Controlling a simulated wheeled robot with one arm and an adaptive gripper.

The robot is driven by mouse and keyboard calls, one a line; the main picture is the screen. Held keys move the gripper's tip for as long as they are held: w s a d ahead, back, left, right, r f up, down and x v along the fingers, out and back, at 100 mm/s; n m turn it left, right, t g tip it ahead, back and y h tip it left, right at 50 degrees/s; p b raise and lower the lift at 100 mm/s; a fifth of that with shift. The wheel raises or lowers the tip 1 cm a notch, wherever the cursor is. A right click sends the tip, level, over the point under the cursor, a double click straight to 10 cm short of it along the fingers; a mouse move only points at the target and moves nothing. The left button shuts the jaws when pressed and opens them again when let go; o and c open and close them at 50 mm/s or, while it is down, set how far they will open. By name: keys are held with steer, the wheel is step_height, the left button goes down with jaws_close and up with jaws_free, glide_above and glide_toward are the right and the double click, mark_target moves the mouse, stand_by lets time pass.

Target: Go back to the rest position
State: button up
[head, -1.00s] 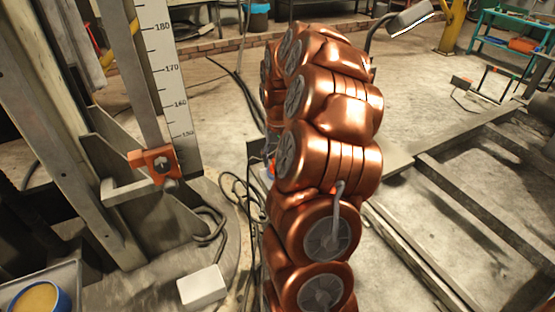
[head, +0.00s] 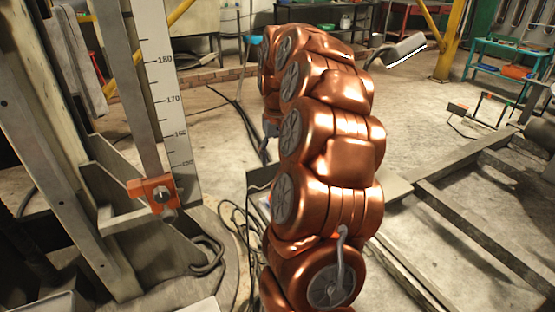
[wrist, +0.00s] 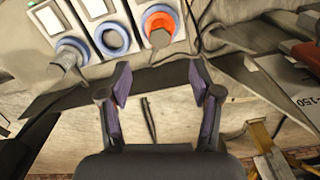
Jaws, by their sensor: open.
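My gripper (wrist: 158,84) shows in the wrist view with its two dark, purple-padded fingers wide apart. Nothing is between the fingertips. The gripper looks apart from these. In the head view my copper-coloured arm arches up through the middle, and I cannot make out the gripper there.
A post with a measuring scale (head: 168,95) and an orange clamp (head: 155,190) stands left of my arm. Black cables (head: 235,215) lie on the floor beside it. Steel rails (head: 465,215) run at the right. A lamp head (head: 402,50) shows behind the arm. Open floor lies behind.

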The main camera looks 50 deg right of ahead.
stand_by(0.4)
steer(key=s+a+n+g, duration=0.1)
steer(key=s+a+n, duration=0.15)
steer(key=a, duration=0.85)
steer(key=s+a+n, duration=0.2)
steer(key=s+a, duration=0.1)
steer(key=a, duration=0.8)
steer(key=s+a+f+n+g, duration=0.1)
steer(key=s+a+f, duration=0.3)
steer(key=s, duration=0.5)
steer(key=s+a+f+n+g, duration=0.1)
steer(key=s+a+f, duration=0.1)
steer(key=s+a, duration=0.6)
step_height(320, 180, up, 22)
steer(key=s+d+t+p, duration=0.1)
steer(key=p, duration=2)
steer(key=shift+s+r, duration=0.15)
steer(key=shift+d, duration=0.1)
steer(key=shift+c, duration=0.2)
